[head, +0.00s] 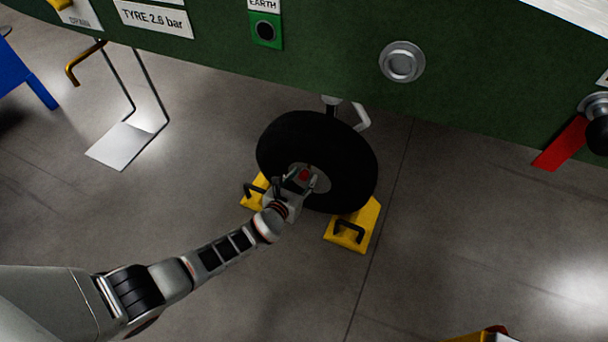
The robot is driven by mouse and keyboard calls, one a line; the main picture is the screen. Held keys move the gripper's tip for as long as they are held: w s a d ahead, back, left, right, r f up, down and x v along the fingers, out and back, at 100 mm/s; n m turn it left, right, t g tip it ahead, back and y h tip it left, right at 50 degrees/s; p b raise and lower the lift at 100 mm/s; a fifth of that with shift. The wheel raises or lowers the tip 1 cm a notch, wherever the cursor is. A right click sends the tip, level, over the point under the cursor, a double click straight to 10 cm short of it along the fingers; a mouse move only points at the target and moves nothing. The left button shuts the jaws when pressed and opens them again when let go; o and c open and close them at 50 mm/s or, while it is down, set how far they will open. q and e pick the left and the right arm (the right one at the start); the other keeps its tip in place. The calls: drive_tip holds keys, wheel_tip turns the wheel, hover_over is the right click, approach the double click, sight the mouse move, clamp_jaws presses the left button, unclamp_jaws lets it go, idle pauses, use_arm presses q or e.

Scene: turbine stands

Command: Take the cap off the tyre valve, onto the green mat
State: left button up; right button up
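The black tyre (345,150) stands on the floor under the green body, with a pale hub facing me. A small red cap (304,174) shows at the hub. My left gripper (302,177) is at the hub, its fingers apart on either side of the red cap. I see no clear contact between fingers and cap. The gripper hides part of the hub. The green mat is not in view. My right gripper is not in view.
Yellow chocks with black handles stand at the tyre's left (254,188) and right (362,222). The green body (320,65) overhangs the wheel, with a red strip (562,145) at right. A yellow object (482,337) shows at the bottom edge. The floor right of the wheel is clear.

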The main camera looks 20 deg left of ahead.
sight(302, 180)
use_arm(q)
clamp_jaws()
drive_tip(key=shift+s+p, duration=0.3)
drive_tip(key=shift+s, duration=0.45)
idle(0.4)
drive_tip(key=shift+s+a, duration=0.1)
drive_tip(key=shift+s, duration=0.65)
drive_tip(key=shift+s+f, duration=0.1)
